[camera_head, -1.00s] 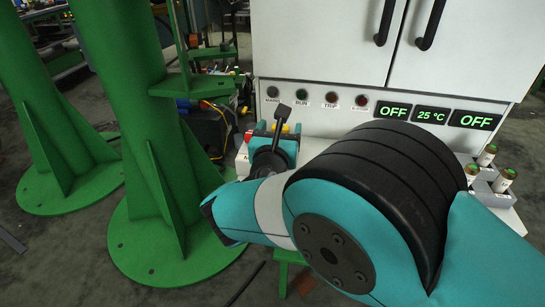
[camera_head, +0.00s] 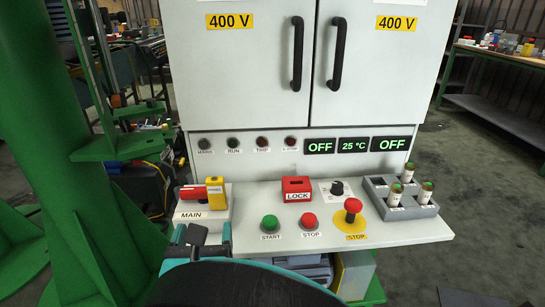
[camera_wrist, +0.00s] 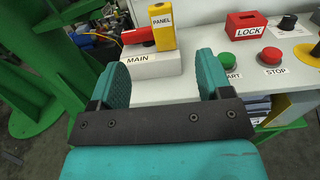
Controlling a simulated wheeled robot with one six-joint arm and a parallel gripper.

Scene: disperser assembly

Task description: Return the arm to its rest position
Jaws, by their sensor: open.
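My gripper (camera_wrist: 163,72) is open and empty in the wrist view, its two teal fingers apart. In front of it is the white MAIN block (camera_wrist: 152,68) with a red handle (camera_wrist: 138,35) and a yellow PANEL piece (camera_wrist: 162,27). In the head view, part of my gripper (camera_head: 202,238) shows at the lower edge, just in front of the same block (camera_head: 200,215). My dark arm link hides much of the bottom. I cannot tell whether the fingers touch the panel edge.
The panel holds a red LOCK box (camera_head: 297,189), green START button (camera_head: 270,223), red STOP button (camera_head: 310,221), red emergency stop (camera_head: 352,207) and a grey holder (camera_head: 401,200) with 3 cylinders. Green posts (camera_head: 70,150) stand left. The displays (camera_head: 320,146) read OFF, 25 °C, OFF.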

